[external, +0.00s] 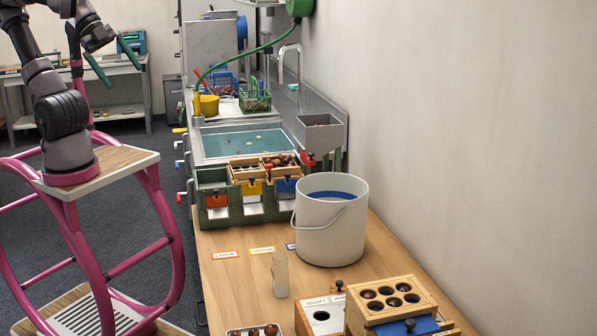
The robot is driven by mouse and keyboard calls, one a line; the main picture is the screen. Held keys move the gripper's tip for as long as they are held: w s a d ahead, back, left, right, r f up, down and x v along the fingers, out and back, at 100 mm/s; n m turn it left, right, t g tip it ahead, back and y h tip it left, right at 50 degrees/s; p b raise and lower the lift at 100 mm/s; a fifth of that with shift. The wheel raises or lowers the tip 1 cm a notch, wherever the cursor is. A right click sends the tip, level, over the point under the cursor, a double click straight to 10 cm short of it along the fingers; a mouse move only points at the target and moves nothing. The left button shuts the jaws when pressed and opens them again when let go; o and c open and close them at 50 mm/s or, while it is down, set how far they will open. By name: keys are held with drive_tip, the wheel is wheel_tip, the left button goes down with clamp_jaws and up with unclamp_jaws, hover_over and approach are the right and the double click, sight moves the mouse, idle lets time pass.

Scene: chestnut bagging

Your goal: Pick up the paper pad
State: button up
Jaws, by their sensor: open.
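My gripper (113,62) is at the upper left, raised above the floor beside the counter. Its two green fingers are spread apart with nothing between them. I cannot pick out a paper pad with certainty in this view. Small white sheets show below the coloured flaps of the green sorter (226,210), but I cannot tell whether any is a pad. My gripper is far from the counter things and touches none of them.
A white bucket (330,225) stands on the wooden counter (238,290). Wooden boxes (392,292) and a tray of chestnuts (252,331) are at the front. A water basin (240,143) and a green basket (255,100) are farther back. A wall closes the right side.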

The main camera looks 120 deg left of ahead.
drive_tip(key=shift+c, duration=0.8)
